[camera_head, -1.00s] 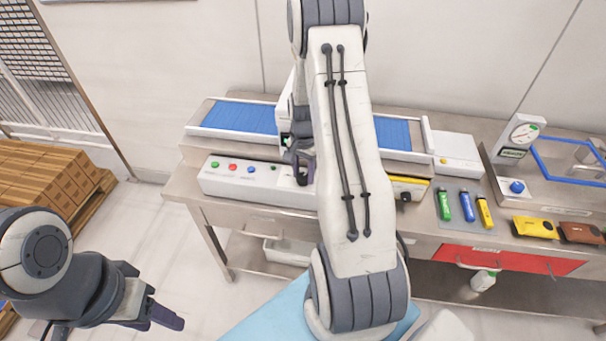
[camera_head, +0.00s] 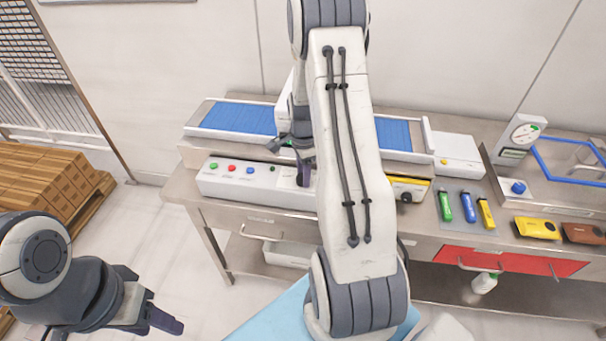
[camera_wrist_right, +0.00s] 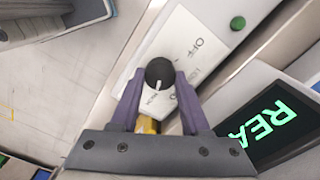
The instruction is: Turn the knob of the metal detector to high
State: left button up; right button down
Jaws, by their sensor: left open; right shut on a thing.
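The metal detector is a white machine with a blue conveyor belt (camera_head: 238,117) and a white control panel (camera_head: 240,184). Its black round knob (camera_wrist_right: 159,73) shows in the right wrist view, with a white pointer mark towards the bottom of that picture. An OFF label (camera_wrist_right: 184,60) is beside it; the other small labels are hard to read. My right gripper (camera_wrist_right: 158,80) is shut on the knob, one purple finger on each side. In the head view my right gripper (camera_head: 303,172) hides the knob. My left gripper (camera_head: 165,316) is open and empty, away from the bench.
A lit green display (camera_wrist_right: 268,118) and a green button (camera_wrist_right: 238,23) are close to the right gripper. Crates (camera_head: 50,178) stand at the left.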

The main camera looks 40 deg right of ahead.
dwell(0.5)
jog(key=shift+c, duration=1.9)
grip_release()
notch_tip(320, 180, up, 11)
jog(key=b, duration=0.2)
jog(key=shift+f, duration=0.2)
